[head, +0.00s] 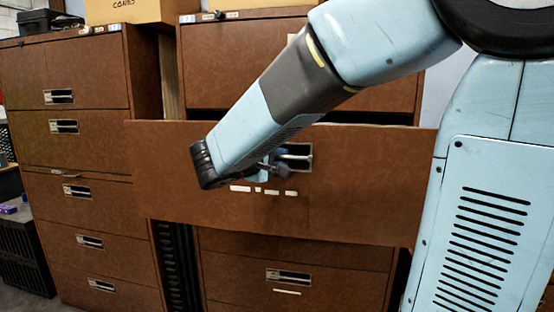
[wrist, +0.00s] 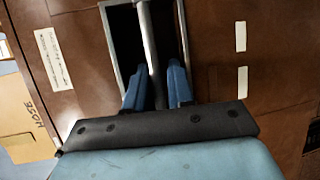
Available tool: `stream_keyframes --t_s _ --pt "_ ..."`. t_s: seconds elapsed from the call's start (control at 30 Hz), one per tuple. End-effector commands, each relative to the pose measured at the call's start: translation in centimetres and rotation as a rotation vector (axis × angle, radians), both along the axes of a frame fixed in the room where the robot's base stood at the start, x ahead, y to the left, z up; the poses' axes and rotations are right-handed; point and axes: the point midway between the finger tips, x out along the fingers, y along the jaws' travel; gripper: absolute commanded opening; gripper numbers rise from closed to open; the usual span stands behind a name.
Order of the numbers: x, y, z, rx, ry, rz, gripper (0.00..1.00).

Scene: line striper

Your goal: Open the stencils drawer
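A wide brown drawer front (head: 350,205) in the middle cabinet stands out well ahead of the cabinet, so this drawer is pulled open. Its recessed metal handle (head: 298,150) is at the middle of the front, with small white labels (head: 240,188) below it; I cannot read them. My gripper (head: 276,168) is at this handle, partly hidden by my arm. In the wrist view, the two blue fingers (wrist: 156,88) lie on either side of the handle's metal bar (wrist: 149,40), close against it. The drawer's inside is hidden in both views.
A brown cabinet (head: 85,155) with several closed drawers stands at left. A closed drawer (head: 340,278) is below the open one. Cardboard boxes (head: 125,10) sit on top. A black crate (head: 22,255) stands at far left. The wrist view shows a box marked HOSE (wrist: 22,128).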

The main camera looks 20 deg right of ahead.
Motion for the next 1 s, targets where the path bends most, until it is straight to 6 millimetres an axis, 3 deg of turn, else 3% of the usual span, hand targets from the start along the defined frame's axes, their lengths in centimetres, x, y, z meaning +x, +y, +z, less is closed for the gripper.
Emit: stream_keyframes --t_s 0.37,1.0 --pt "-0.4 0.7 0.3 -0.001 -0.004 0.004 0.22" --pt "-6.9 9.5 2.2 0.000 -0.001 0.005 0.22"
